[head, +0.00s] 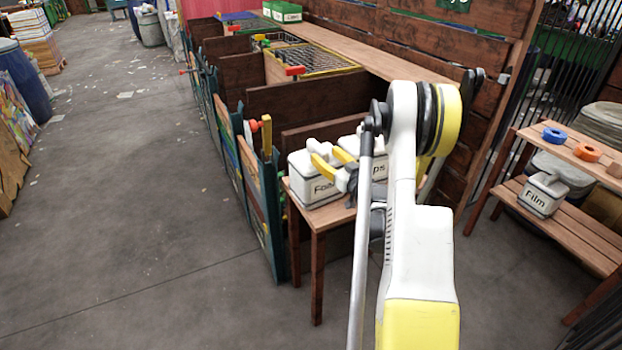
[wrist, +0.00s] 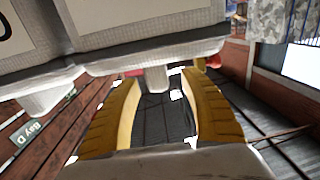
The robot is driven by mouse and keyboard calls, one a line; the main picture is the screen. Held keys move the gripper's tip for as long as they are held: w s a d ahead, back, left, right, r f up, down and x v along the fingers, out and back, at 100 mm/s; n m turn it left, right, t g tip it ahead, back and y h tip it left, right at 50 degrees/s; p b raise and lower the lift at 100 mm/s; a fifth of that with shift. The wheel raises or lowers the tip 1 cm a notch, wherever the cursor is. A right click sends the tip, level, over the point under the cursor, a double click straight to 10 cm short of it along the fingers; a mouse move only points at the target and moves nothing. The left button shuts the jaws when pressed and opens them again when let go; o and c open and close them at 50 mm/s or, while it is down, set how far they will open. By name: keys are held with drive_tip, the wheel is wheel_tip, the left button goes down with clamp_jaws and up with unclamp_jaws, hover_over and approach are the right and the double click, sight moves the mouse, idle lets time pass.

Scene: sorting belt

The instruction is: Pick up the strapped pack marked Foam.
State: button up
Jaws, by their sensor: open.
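The white pack marked Foam (head: 315,188) stands on a small wooden table in the head view. It has a pale handle (head: 322,146) on top. My gripper (head: 324,155) is at the top of this pack, its yellow fingers open. No finger clearly touches the handle. My arm and gripper hide part of the pack's right side in the head view.
A second white pack (head: 379,168), its label ending in "ps", stands close to the right of the Foam pack. A pack marked Film (head: 543,195) sits on a shelf at right. Wooden bay walls (head: 300,98) rise behind the table (head: 319,222). Floor at left is open.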

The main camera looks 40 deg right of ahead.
sight(312, 142)
drive_tip(key=w+b, duration=0.1)
drive_tip(key=w, duration=0.2)
drive_tip(key=w+d+b, duration=0.1)
drive_tip(key=w, duration=0.2)
drive_tip(key=w+b, duration=0.1)
drive_tip(key=w, duration=0.2)
drive_tip(key=shift+w+d+f, duration=0.15)
drive_tip(key=shift+d, duration=0.25)
clamp_jaws()
